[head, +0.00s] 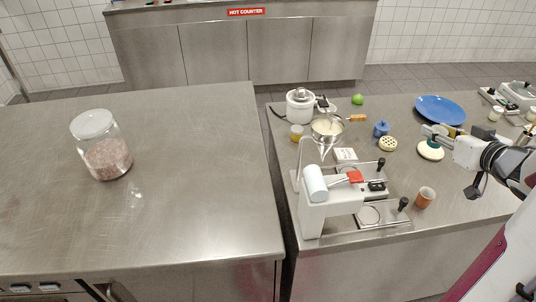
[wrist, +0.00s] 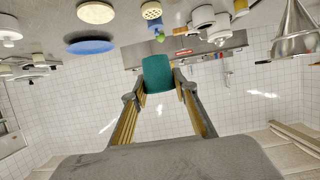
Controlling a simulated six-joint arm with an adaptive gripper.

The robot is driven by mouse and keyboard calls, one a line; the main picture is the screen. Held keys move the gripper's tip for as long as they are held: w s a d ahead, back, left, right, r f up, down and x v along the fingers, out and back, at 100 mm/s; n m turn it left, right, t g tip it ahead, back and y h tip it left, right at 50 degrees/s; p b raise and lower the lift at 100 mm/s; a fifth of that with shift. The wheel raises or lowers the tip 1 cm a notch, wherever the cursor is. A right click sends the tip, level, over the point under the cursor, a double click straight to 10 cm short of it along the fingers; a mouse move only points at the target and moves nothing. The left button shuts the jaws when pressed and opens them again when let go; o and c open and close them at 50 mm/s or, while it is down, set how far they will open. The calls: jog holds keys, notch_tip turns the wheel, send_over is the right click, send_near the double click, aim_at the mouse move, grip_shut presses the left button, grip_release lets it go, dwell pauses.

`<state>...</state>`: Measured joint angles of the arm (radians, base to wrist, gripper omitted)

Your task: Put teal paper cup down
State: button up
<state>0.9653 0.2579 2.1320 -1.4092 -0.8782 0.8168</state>
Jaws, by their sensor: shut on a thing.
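The teal paper cup (wrist: 157,72) is held between the two fingertips of my gripper (wrist: 160,90) in the wrist view. In the head view my gripper (head: 436,133) is over the right counter, and only a small teal part of the cup (head: 434,143) shows under it. The cup appears just above or in front of a cream round dish (head: 430,151). I cannot tell the gap between the cup and what lies below it.
A blue plate (head: 440,108) lies behind my gripper. A blue pot (head: 381,128) and a cream disc with holes (head: 388,144) stand to the left. An orange cup (head: 425,197) is near the front edge, beside a white machine (head: 325,200).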

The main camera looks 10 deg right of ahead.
notch_tip(320, 180, up, 12)
jog(key=w+a+n+y, duration=0.2)
jog(key=w+a, duration=0.4)
jog(key=a, duration=0.3)
jog(key=w+a+n+g+y, duration=0.1)
jog(key=w+a+y, duration=0.1)
jog(key=w+a, duration=0.55)
jog(key=w+a+n+y, duration=0.15)
jog(key=w+a, duration=0.25)
jog(key=a, duration=0.7)
jog(key=w+a+n+g+y, duration=0.25)
jog(key=a+n+y, duration=0.2)
jog(key=a, duration=2.95)
notch_tip(320, 180, down, 18)
jog(key=s, duration=0.1)
jog(key=shift+a+g+h, duration=0.25)
jog(key=shift+g+h, duration=0.05)
jog(key=shift+g, duration=0.05)
jog(key=shift+f, duration=0.15)
jog(key=shift+f, duration=3.1)
